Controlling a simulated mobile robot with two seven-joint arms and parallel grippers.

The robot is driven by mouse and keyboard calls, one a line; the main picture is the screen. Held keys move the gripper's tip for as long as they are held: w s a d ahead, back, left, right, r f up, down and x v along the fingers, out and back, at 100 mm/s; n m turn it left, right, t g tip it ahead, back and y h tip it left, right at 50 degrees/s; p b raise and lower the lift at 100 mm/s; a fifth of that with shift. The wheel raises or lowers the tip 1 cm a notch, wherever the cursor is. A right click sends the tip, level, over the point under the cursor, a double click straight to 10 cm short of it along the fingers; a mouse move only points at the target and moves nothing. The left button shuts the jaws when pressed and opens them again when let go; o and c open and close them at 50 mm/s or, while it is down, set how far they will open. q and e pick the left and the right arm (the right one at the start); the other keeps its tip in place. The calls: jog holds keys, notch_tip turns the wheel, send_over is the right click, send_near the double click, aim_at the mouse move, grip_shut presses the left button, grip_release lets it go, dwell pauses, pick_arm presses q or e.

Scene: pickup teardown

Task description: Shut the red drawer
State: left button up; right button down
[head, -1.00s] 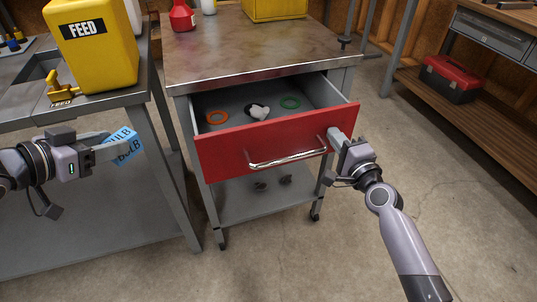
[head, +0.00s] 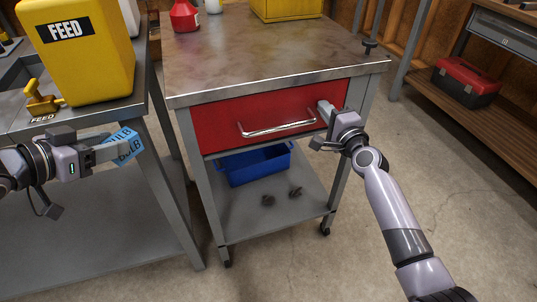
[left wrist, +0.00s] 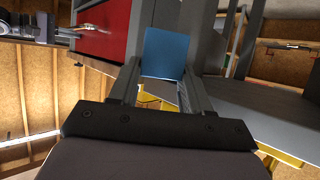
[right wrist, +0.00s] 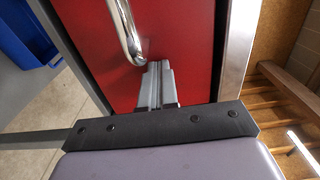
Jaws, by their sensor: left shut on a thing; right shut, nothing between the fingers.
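The red drawer (head: 215,125) sits in the grey cart under its worn top, with its front about level with the cart frame and its inside hidden. Its chrome handle (head: 278,129) runs across the front. My right gripper (head: 324,108) is shut and empty, its fingertips against or very close to the drawer front beside the handle's right end. In the right wrist view the closed fingers (right wrist: 158,72) meet the red face next to the handle (right wrist: 124,28). My left gripper (head: 112,148) is shut on a blue bulb box (head: 127,148), which also shows in the left wrist view (left wrist: 164,54).
A blue bin (head: 255,166) and small dark pieces stand on the cart's lower shelf (head: 240,215). A yellow FEED container (head: 75,60) stands on the grey bench at left. A red toolbox (head: 466,82) sits on a wooden shelf at right. The floor in front is clear.

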pick_arm(q)
jog(key=shift+w+r, duration=0.15)
pick_arm(e)
jog(key=shift+w+r, duration=0.2)
jog(key=shift+r, duration=0.05)
jog(key=shift+r, duration=0.1)
jog(key=shift+s, duration=0.1)
